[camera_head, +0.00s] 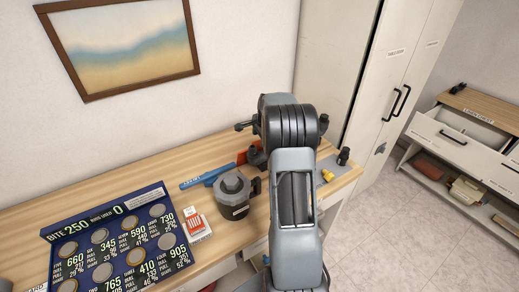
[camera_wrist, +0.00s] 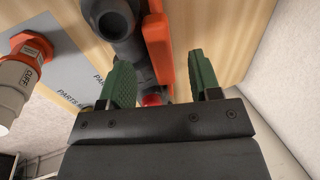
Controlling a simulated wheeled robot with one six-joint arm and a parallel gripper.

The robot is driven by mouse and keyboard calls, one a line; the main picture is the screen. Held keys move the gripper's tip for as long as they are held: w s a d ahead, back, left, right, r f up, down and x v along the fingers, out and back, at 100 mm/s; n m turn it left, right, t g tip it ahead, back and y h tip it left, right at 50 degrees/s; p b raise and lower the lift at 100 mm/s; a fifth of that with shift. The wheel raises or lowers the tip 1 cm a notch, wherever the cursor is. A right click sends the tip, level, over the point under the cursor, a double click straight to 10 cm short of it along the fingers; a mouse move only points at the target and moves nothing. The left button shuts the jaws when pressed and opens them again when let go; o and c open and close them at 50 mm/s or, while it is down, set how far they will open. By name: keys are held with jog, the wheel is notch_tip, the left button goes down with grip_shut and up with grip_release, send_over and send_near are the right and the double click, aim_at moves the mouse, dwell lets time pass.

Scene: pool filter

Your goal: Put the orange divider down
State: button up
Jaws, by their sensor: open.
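The orange divider (camera_wrist: 157,48) shows in the wrist view as an upright orange strip between and beyond my gripper's green fingers. My gripper (camera_wrist: 162,75) is open, with a gap between each finger and the divider. A dark grey pipe-like part (camera_wrist: 128,35) stands close beside the divider on its left. In the head view an orange piece (camera_head: 243,157) shows at the back of the bench, partly behind my arm, and the fingers are hidden there. Whether the divider's lower end rests on the bench is hard to tell.
A grey parts mat (camera_wrist: 62,85) lies left, near an orange-ringed cuff (camera_wrist: 22,75). In the head view, a dark canister (camera_head: 232,192), blue strip (camera_head: 204,177), red-and-white box (camera_head: 195,226) and blue coin board (camera_head: 118,240) occupy the wooden bench (camera_head: 150,165). White cabinets (camera_head: 350,80) stand right.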

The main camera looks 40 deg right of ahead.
aim_at(259, 150)
jog(key=shift+x, duration=1.45)
jog(key=shift+c, duration=0.3)
grip_shut()
